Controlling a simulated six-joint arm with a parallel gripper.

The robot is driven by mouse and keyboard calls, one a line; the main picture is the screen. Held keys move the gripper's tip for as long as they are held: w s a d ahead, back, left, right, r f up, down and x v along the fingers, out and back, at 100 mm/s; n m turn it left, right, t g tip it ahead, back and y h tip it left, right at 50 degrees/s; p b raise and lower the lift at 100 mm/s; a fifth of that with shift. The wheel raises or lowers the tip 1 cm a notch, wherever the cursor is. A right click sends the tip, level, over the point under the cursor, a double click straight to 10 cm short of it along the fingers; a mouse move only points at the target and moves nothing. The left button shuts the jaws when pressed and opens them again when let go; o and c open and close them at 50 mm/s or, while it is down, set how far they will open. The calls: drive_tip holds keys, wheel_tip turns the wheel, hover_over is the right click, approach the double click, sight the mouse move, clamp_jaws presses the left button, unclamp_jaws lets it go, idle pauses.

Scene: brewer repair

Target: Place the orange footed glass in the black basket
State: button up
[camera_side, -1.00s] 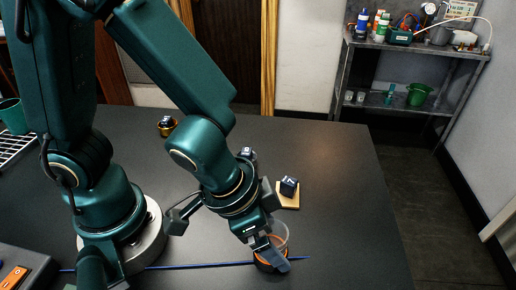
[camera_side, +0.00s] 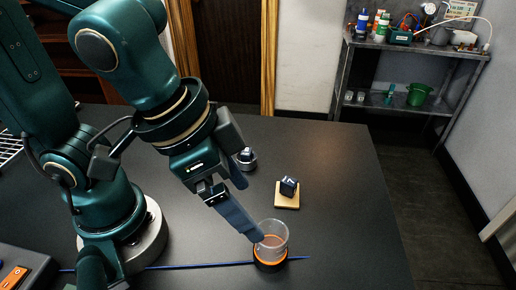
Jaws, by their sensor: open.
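The footed glass (camera_side: 273,237) stands upright on the dark table, a clear cup with an orange and black base (camera_side: 269,265). My gripper (camera_side: 252,212) is open just up and left of the glass. Its nearer finger reaches down to the left side of the cup and overlaps it in the picture; I cannot tell if they touch. The other finger is higher, farther back. Nothing is held. No black basket can be made out.
A dark cube (camera_side: 288,186) sits on a wooden coaster (camera_side: 287,201). A blue rod (camera_side: 200,265) lies along the front. A wire rack (camera_side: 9,146) is at far left. The table's right is clear.

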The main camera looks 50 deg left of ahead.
drive_tip(key=a+r+n+t+y, duration=0.1)
drive_tip(key=a+n, duration=0.3)
drive_tip(key=a, duration=0.8)
drive_tip(key=shift+w+r+y, duration=0.2)
drive_tip(key=shift+w+y, duration=0.1)
drive_tip(key=shift+y, duration=0.1)
idle(0.6)
